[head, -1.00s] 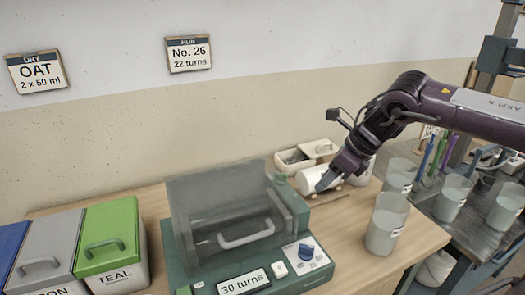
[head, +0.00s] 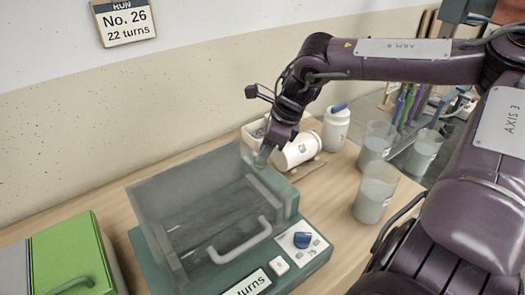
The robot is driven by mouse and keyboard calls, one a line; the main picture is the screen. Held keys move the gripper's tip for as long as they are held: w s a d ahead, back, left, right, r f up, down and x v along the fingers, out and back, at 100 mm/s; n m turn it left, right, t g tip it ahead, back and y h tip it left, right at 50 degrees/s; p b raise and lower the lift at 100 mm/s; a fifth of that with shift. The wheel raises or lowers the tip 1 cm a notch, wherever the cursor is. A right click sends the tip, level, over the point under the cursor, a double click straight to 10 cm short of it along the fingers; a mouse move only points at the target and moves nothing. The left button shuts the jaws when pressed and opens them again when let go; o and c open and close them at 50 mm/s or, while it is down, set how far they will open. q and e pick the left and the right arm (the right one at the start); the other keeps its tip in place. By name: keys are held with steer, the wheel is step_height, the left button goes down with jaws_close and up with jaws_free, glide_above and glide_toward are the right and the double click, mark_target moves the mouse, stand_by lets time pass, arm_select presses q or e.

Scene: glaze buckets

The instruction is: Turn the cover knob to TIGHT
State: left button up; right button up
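The green machine (head: 150,270) stands on the bench with a see-through grey cover (head: 165,205) that has a pale bar handle (head: 240,243). A blue knob (head: 302,240) sits on a white panel at its front right. The panel's marks are too small to read, so I cannot tell the knob's setting. My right gripper (head: 264,155) points down at the cover's back right corner, beside a white jar, and away from the blue knob. Its fingers look close together, but I cannot tell whether they are shut or on anything. My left gripper is out of view.
The white jar (head: 298,151) lies on a wooden cradle, and another with a blue top (head: 336,128) stands behind it. A clear beaker (head: 374,195) stands right of the machine. A green-lidded bin (head: 60,260) is at left. Bench is bare right of the panel.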

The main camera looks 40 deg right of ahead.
steer(key=shift+w+a+f, duration=0.15)
steer(key=shift+a+f, duration=0.05)
steer(key=shift+f, duration=0.35)
jaws_close()
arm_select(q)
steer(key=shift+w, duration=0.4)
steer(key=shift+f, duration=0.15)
arm_select(e)
steer(key=shift+m, duration=0.4)
steer(key=m+t+h+b, duration=0.1)
steer(key=m, duration=0.2)
steer(key=shift+a+m+h+b, duration=0.1)
steer(key=shift+m+h+b, duration=0.2)
steer(key=shift+m+b, duration=0.1)
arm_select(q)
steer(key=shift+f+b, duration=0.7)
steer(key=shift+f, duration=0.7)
arm_select(e)
steer(key=shift+a+m+h, duration=0.1)
steer(key=shift+m+h, duration=0.7)
steer(key=shift+m, duration=1.4)
